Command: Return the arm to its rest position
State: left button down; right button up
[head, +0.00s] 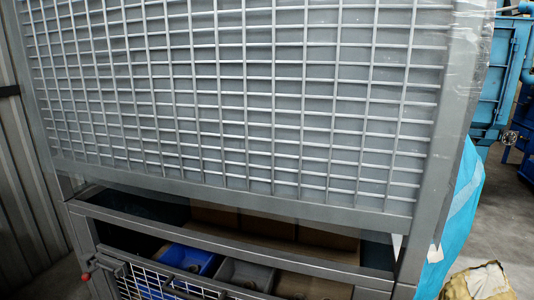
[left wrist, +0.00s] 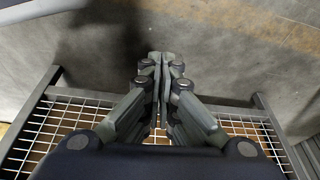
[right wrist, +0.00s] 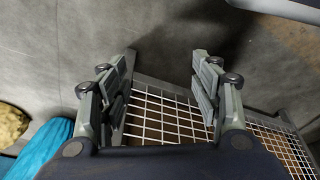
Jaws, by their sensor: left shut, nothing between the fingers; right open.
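My left gripper (left wrist: 160,88) shows in the left wrist view with its fingers together and nothing between them. It hangs over the concrete floor and a wire mesh panel. My right gripper (right wrist: 160,85) shows in the right wrist view with its fingers wide apart and empty, above a white wire mesh. Neither arm shows in the head view. A grey metal frame with a wire mesh panel (head: 240,95) fills most of the head view. Below it, a blue bin (head: 187,260) and a grey bin (head: 246,273) sit inside the open lower part.
A lower mesh door (head: 143,282) with a red knob stands at the bottom left. A blue sheet (head: 457,220) and a yellowish sack (head: 478,283) are at the right, with the sheet also in the right wrist view (right wrist: 42,152). Bare floor (head: 508,215) lies at the far right.

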pick_arm(q)
jog(key=s+a+f+g+p, duration=0.1)
jog(key=s+a+f+p, duration=0.1)
jog(key=s+p, duration=0.3)
jog(key=s+a+f+g+p, duration=0.1)
jog(key=s+p, duration=0.5)
jog(key=s, duration=0.8)
jog(key=shift+s+a+f+g, duration=0.3)
jog(key=shift+a+f, duration=0.1)
jog(key=shift+f, duration=0.3)
pick_arm(e)
jog(key=s+d+f+g, duration=0.1)
jog(key=s+d+f, duration=0.1)
jog(key=s, duration=0.8)
jog(key=s+d+f+g, duration=0.1)
jog(key=s+f, duration=0.1)
jog(key=s, duration=0.7)
jog(key=shift+s+d+f+g, duration=0.2)
jog(key=shift+s+d+g, duration=0.1)
jog(key=shift+s+d, duration=0.1)
